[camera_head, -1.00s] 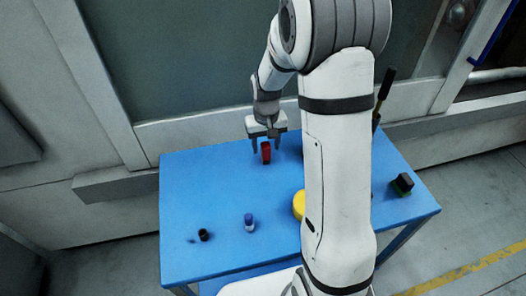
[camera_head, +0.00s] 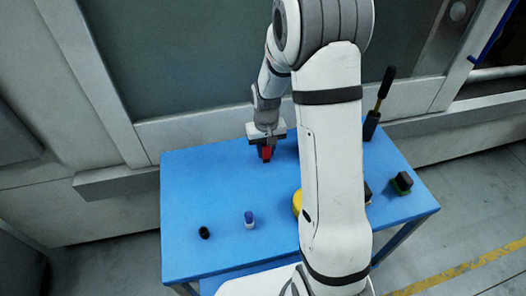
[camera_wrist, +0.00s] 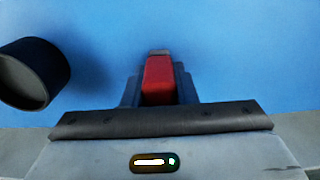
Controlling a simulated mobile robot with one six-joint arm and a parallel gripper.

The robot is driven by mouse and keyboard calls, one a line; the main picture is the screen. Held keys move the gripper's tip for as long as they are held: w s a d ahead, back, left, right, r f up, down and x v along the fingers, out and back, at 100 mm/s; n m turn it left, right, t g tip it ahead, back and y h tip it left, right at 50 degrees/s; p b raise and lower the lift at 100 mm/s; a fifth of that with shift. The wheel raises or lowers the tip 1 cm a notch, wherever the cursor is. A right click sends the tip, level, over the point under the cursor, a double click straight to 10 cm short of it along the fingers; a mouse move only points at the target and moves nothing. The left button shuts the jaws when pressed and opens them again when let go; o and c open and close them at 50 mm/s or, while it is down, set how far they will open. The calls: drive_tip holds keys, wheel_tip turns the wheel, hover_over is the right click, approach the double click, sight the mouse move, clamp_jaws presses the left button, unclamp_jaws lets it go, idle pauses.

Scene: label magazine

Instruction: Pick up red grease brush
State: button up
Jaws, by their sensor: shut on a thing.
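The red grease brush (camera_head: 267,153) is at the back of the blue table (camera_head: 200,180), left of my arm in the head view. My gripper (camera_head: 266,157) is over it from above, with its fingers around it. In the wrist view the red brush (camera_wrist: 159,78) sits between the two fingers of my gripper (camera_wrist: 159,90), which are shut on it. A small grey part shows at its far end. I cannot tell whether the brush touches the table.
A dark cylinder (camera_wrist: 33,72) stands left of the gripper in the wrist view. On the table are a small black cup (camera_head: 204,233), a blue-and-white bottle (camera_head: 249,220), a yellow round thing (camera_head: 297,203), a green-and-black block (camera_head: 401,183) and a tall black-handled tool (camera_head: 372,122). The left part is clear.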

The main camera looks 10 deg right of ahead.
drive_tip(key=shift+c, duration=0.7)
drive_tip(key=shift+r, duration=0.1)
drive_tip(key=shift+w+r, duration=0.1)
drive_tip(key=shift+r, duration=0.25)
wheel_tip(320, 180, up, 9)
drive_tip(key=shift+r+b, duration=0.1)
drive_tip(key=shift+b, duration=0.4)
